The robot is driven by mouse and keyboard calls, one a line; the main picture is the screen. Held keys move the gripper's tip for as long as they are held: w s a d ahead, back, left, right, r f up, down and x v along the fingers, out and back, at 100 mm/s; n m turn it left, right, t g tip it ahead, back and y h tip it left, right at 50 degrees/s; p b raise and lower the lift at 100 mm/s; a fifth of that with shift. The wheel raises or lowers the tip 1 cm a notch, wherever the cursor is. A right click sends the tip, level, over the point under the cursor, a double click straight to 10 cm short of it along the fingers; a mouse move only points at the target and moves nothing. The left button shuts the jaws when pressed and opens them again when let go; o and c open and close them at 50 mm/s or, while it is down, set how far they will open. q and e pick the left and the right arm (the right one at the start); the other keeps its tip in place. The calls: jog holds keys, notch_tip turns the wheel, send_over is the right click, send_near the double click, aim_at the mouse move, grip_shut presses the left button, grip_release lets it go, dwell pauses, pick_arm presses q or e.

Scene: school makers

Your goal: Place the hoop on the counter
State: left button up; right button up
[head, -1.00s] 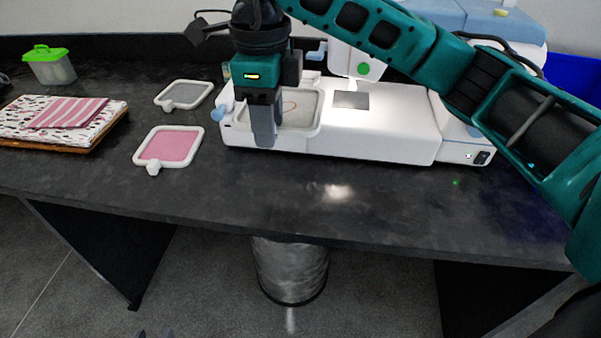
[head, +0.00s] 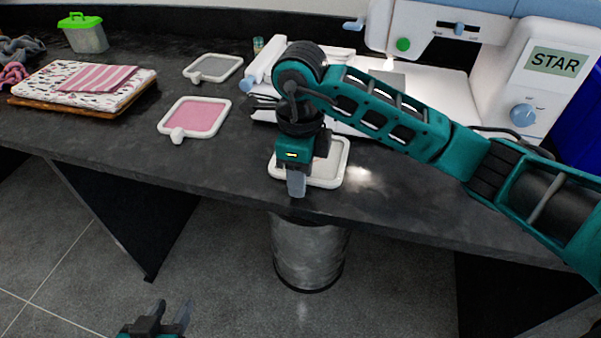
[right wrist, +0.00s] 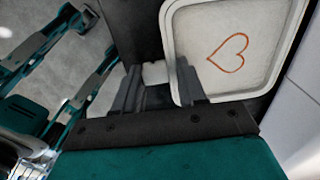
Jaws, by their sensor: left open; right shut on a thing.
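The hoop (head: 340,168) is a white rounded-square frame with pale fabric, over the front part of the dark counter (head: 400,203) in the head view. In the right wrist view the hoop (right wrist: 262,82) shows a red-orange heart outline on its fabric. My right gripper (head: 296,190) is shut on the hoop's small tab (right wrist: 155,74), which sits between the fingers. I cannot tell whether the hoop touches the counter or hangs just above it. My left gripper (head: 170,318) is open and empty, low at the bottom of the head view, in front of the counter.
A pink hoop (head: 196,117) and a grey hoop (head: 212,67) lie to the left. Folded cloth (head: 60,86) and a green-lidded container (head: 87,36) are further left. The white embroidery machine (head: 450,90) stands behind. A metal bin (head: 308,255) is below the counter.

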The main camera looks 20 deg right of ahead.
jog(key=o, duration=1.1)
jog(key=shift+f, duration=0.1)
jog(key=shift+r, duration=0.35)
notch_tip(320, 180, up, 12)
jog(key=shift+f+p, duration=0.25)
jog(key=shift+p, duration=0.95)
